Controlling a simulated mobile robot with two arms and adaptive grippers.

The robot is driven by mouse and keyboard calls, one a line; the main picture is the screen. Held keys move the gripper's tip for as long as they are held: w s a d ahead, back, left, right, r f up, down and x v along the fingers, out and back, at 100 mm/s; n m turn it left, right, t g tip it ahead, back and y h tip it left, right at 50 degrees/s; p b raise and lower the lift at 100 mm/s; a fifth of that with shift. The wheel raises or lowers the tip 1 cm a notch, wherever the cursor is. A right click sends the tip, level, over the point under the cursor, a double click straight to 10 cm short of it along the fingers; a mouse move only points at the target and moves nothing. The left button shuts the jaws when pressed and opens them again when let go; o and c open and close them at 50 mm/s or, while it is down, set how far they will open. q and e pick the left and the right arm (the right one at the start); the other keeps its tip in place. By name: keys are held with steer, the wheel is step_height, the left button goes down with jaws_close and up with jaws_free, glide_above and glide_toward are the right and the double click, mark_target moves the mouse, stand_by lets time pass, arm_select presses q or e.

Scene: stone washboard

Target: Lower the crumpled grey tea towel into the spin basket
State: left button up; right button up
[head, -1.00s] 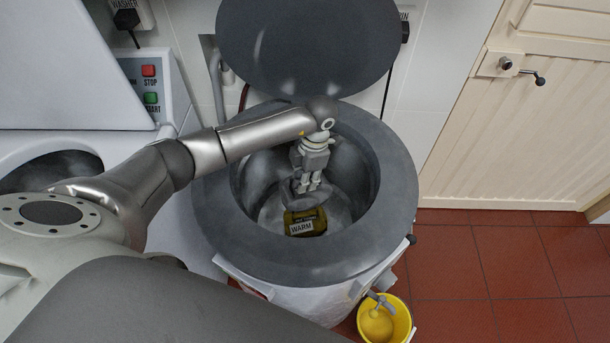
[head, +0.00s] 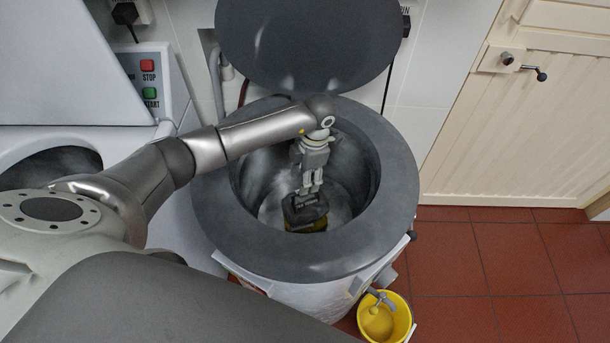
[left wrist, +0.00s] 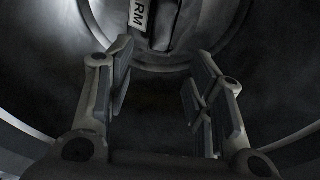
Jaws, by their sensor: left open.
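The spin basket (head: 268,205) is a round metal drum inside the dark grey rim of the spin dryer. A dark grey bundle (head: 304,213), seemingly the tea towel, lies low in it, with an olive-yellow patch showing beneath. My left gripper (head: 309,190) points down inside the basket, just above the bundle. In the left wrist view its fingers (left wrist: 160,95) stand wide apart with nothing between them. Whether a fingertip touches the cloth is unclear.
The dryer's rim (head: 225,232) rings the opening, and its round lid (head: 305,40) stands raised behind. A washer with red and green buttons (head: 149,78) is at left. A yellow bucket (head: 402,318) sits below the spout. Red floor tiles at right are clear.

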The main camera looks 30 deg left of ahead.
arm_select(q)
step_height(320, 180, up, 12)
steer(key=w+d, duration=0.1)
steer(key=shift+w, duration=0.2)
